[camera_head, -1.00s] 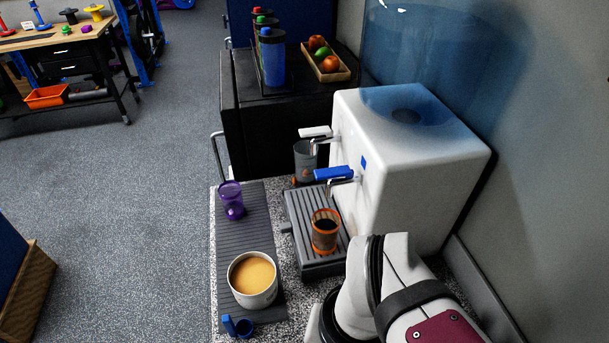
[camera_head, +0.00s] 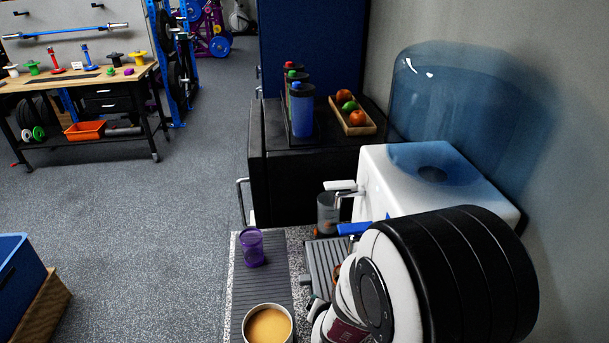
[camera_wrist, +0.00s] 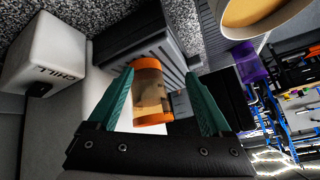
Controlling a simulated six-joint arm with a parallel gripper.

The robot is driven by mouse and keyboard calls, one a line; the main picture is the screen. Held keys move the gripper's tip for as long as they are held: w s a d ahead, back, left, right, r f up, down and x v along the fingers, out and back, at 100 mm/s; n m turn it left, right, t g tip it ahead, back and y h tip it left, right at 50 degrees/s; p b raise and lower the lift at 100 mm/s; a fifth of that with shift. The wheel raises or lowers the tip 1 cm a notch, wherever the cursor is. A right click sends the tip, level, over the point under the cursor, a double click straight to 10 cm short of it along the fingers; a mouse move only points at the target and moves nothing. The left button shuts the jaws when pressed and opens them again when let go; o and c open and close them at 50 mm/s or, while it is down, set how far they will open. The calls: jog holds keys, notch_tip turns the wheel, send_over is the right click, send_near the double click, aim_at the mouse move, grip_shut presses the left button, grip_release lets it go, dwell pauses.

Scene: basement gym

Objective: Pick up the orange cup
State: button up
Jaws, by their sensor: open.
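The orange cup (camera_wrist: 149,118) has orange bands at both ends and a see-through, brownish middle. In the wrist view it lies between the two green fingers of my gripper (camera_wrist: 163,100). The fingers stand apart, with a gap visible at least on the right side; I cannot tell whether the left finger touches the cup. In the head view only a small orange edge of the cup (camera_head: 337,271) shows beside the drip tray (camera_head: 322,258). My arm hides the rest of it, and the gripper's fingers do not show clearly there.
A white water dispenser (camera_head: 400,170) with a blue lever (camera_head: 353,229) stands behind the tray. A grey cup (camera_head: 327,212) is under its other tap. A purple cup (camera_head: 252,248) and a pot of tan liquid (camera_head: 269,326) stand on the ribbed mat (camera_head: 243,289) at left.

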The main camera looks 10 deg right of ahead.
jog(key=d+f, duration=0.1)
jog(key=w+d+f+n+t+h, duration=0.1)
jog(key=d+f+n, duration=0.1)
jog(key=shift+w+d+f, duration=0.1)
jog(key=shift+w+f, duration=0.2)
jog(key=shift+f, duration=0.05)
jog(key=shift+w+r+t+h, duration=0.55)
jog(key=shift+t+h, duration=0.15)
jog(key=shift+t, duration=0.1)
jog(key=shift+w+d+r+t+h, duration=0.15)
jog(key=shift+w+r+t+h, duration=0.4)
jog(key=shift+t, duration=0.35)
jog(key=x, duration=0.4)
jog(key=shift+w+d, duration=0.2)
jog(key=shift+w, duration=0.05)
jog(key=c, duration=1.3)
